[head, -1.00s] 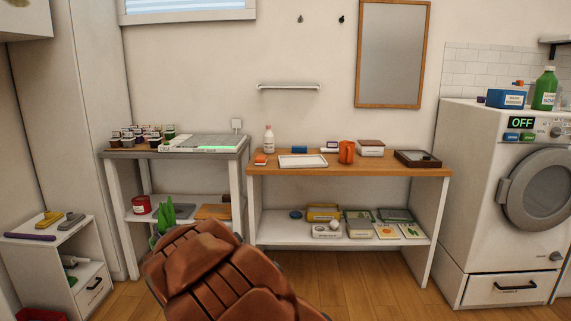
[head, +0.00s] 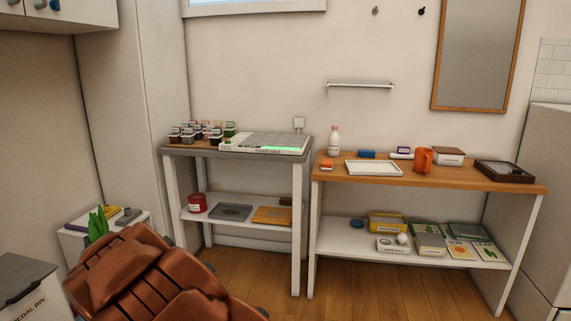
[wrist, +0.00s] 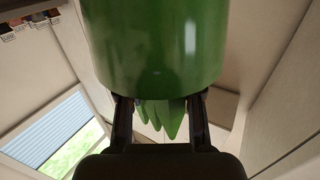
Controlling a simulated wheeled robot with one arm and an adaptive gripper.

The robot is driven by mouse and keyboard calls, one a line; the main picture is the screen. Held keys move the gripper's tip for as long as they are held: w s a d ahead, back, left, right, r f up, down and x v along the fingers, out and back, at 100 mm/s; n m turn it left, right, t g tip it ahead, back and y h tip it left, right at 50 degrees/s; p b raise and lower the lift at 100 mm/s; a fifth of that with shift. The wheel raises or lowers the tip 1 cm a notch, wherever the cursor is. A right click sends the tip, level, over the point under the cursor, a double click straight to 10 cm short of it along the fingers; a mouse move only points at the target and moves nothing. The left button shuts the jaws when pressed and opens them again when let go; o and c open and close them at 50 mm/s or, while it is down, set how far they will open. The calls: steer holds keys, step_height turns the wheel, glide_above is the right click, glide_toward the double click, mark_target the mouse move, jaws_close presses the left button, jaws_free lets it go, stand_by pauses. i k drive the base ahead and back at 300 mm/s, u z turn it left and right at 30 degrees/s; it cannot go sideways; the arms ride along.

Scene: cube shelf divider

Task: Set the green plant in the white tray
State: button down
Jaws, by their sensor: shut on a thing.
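The green plant shows its pointed leaves (head: 97,223) at the lower left of the head view, just past my brown arm, which hides the rest of it. In the wrist view its glossy green pot (wrist: 155,45) fills the top middle, with the leaves hanging toward the bottom of the picture. My gripper (wrist: 160,108) is shut on the plant, one finger on each side. The white tray (head: 373,168) lies flat and empty on the wooden tabletop, right of centre in the head view, well apart from the plant.
A pedal bin (head: 25,285) is at lower left.

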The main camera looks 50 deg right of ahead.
mark_target(372, 168)
steer(key=z, duration=0.25)
steer(key=i, duration=0.7)
steer(key=z, duration=0.95)
steer(key=i, duration=0.35)
steer(key=z, duration=0.25)
